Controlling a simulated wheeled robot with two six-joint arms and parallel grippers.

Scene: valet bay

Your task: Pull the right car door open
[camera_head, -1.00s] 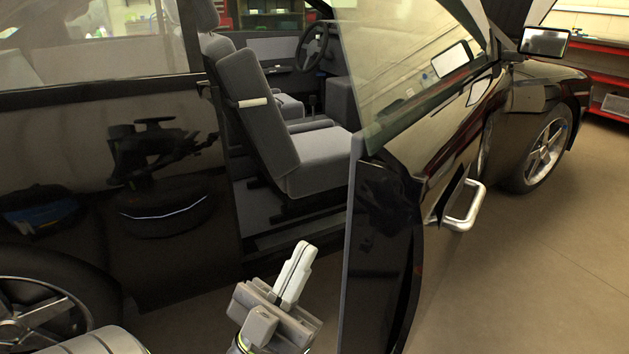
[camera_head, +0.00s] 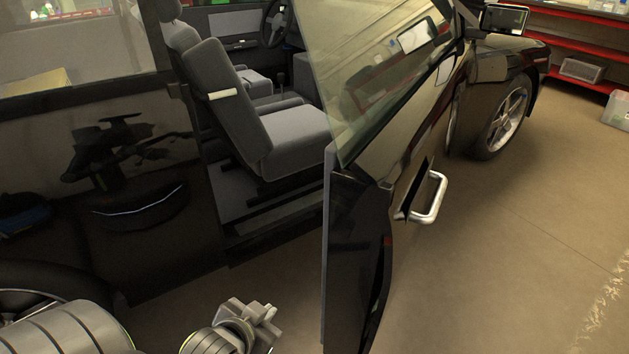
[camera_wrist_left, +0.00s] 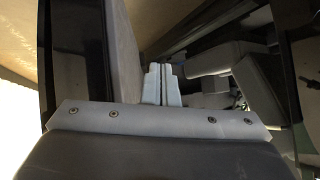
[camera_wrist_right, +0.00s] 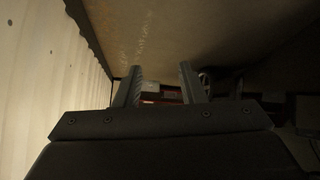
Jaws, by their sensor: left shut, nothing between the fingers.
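The black car door (camera_head: 365,215) stands well open in the head view, with its free edge toward me and its window glass above. Its silver handle (camera_head: 428,198) is on the outer face, with no gripper on it. My left gripper (camera_head: 268,312) is low in the head view, left of the door's free edge and in front of the door opening. In the left wrist view its fingers (camera_wrist_left: 162,85) are together and hold nothing, with the car interior beyond. My right gripper (camera_wrist_right: 160,85) shows only in the right wrist view, fingers apart and empty.
Grey seats (camera_head: 240,110) and a steering wheel (camera_head: 278,22) show through the opening. The rear body panel (camera_head: 100,190) is on the left, the front wheel (camera_head: 505,118) beyond the door. Floor is clear at right; red shelving (camera_head: 560,55) and a clear bin (camera_head: 617,110) stand farther back.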

